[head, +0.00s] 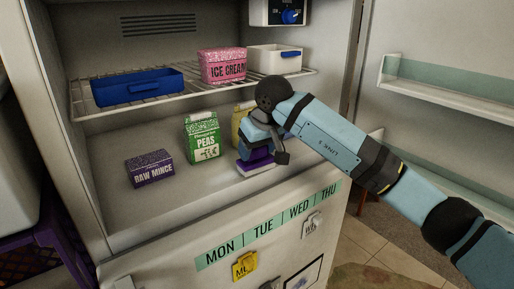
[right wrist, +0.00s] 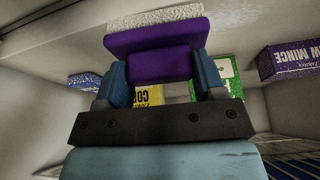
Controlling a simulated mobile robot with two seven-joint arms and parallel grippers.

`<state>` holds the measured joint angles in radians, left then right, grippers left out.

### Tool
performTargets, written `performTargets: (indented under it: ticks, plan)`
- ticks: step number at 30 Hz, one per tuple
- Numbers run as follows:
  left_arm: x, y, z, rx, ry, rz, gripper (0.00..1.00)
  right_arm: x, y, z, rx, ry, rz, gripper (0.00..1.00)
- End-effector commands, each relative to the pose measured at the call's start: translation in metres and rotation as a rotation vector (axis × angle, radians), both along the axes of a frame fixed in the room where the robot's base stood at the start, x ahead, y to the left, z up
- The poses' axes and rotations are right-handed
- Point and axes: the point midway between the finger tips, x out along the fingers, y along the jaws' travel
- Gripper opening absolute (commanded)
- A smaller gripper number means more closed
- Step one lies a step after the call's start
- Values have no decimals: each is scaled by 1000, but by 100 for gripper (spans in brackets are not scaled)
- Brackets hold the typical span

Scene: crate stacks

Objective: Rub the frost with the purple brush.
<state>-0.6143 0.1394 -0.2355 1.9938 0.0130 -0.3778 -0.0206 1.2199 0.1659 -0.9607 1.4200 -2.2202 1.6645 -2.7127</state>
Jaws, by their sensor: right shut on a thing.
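My right gripper (head: 262,140) is inside the freezer's lower compartment, its arm coming in from the right. It is shut on the purple brush (head: 257,160), low near the compartment's front edge. In the right wrist view the brush (right wrist: 153,60) sits between the blue fingers of the right gripper (right wrist: 168,82). A white speckled strip (right wrist: 160,16) lies along the brush's far edge; I cannot tell whether it is bristles or frost. No separate frost patch is clear in the head view. My left gripper is not in view.
The peas box (head: 203,138), a yellow box (head: 240,115) and the raw mince box (head: 150,168) stand near the brush. Above, a wire shelf (head: 200,90) holds a blue tray (head: 138,87), ice cream (head: 222,66) and a white bin (head: 273,61). The open door (head: 440,90) is at right.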

Motion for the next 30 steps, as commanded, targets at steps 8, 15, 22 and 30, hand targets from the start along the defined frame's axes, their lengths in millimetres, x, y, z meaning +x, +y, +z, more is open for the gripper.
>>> performTargets:
  ticks: [8, 15, 22, 30]
  plan:
    - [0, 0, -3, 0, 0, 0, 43, 0, 0, -3, 0, 0, 0, 44]
    - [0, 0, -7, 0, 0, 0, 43, 0, 0, -8, 1, -1, 0, 44]
    - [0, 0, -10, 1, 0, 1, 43, 0, 0, -12, 0, -1, 0, 44]
    - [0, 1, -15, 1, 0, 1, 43, 0, 0, -18, -1, 0, 0, 44]
